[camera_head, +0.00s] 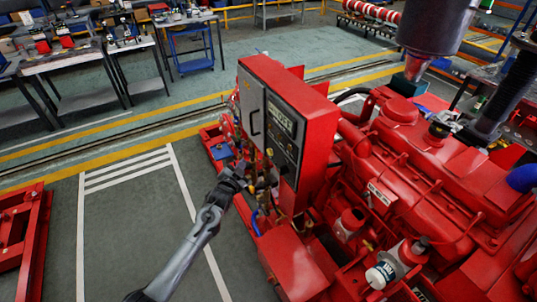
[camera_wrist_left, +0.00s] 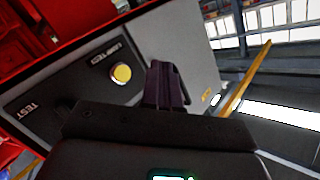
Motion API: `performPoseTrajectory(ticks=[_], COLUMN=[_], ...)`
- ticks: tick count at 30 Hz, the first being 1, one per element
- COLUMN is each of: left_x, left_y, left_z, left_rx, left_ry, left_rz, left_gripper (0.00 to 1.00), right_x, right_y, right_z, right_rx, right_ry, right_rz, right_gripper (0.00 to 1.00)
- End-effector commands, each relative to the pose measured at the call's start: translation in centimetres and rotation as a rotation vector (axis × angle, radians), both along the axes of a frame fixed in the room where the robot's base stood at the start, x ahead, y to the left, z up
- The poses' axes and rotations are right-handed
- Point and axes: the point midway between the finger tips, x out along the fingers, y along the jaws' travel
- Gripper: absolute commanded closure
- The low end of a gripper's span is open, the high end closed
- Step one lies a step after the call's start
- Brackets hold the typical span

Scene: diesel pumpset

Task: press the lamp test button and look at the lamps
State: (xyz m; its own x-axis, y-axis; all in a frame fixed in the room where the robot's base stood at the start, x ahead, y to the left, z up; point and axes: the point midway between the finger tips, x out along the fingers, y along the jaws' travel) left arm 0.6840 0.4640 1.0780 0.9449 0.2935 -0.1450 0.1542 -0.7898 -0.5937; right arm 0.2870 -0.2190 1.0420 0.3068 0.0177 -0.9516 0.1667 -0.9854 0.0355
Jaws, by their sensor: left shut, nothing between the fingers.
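The red control cabinet (camera_head: 312,110) stands at the near end of the red engine, with a dark panel face (camera_head: 283,130) toward the left. In the left wrist view, a round yellow button (camera_wrist_left: 121,73) sits on the dark panel (camera_wrist_left: 80,88) beside a label that appears to read LAMP TEST. My left gripper (camera_head: 244,172) is shut and empty, close to the lower part of the cabinet's panel side. In the left wrist view its fingers (camera_wrist_left: 166,86) are to the right of the yellow button, with no clear contact. The lamps are too small to make out. My right gripper is not in view.
The red diesel engine (camera_head: 420,170) fills the right side, with pipes and valves below the cabinet. A red frame (camera_head: 22,232) stands at the left. Workbenches (camera_head: 70,60) are at the back left. The marked floor (camera_head: 125,225) between is clear.

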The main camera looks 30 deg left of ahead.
Motion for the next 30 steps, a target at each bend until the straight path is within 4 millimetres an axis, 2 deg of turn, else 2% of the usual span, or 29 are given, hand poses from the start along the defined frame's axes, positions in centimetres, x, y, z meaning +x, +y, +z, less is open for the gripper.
performPoseTrajectory(ticks=[13, 21, 30], left_x=[4.7, 6.5, 6.9], left_y=[-2.5, -3.5, -3.7], left_z=[-0.3, -0.1, 0.0], left_rx=[0.0, -0.001, 0.0], left_ry=[-0.003, -0.001, -0.001], left_rz=[-0.002, 0.0, -0.001], left_gripper=[1.0, 1.0, 1.0], right_x=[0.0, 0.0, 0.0], right_y=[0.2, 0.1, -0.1], right_z=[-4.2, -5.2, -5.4], right_rx=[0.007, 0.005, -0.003], right_ry=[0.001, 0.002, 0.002], right_rz=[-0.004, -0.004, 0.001], right_gripper=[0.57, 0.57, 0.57])
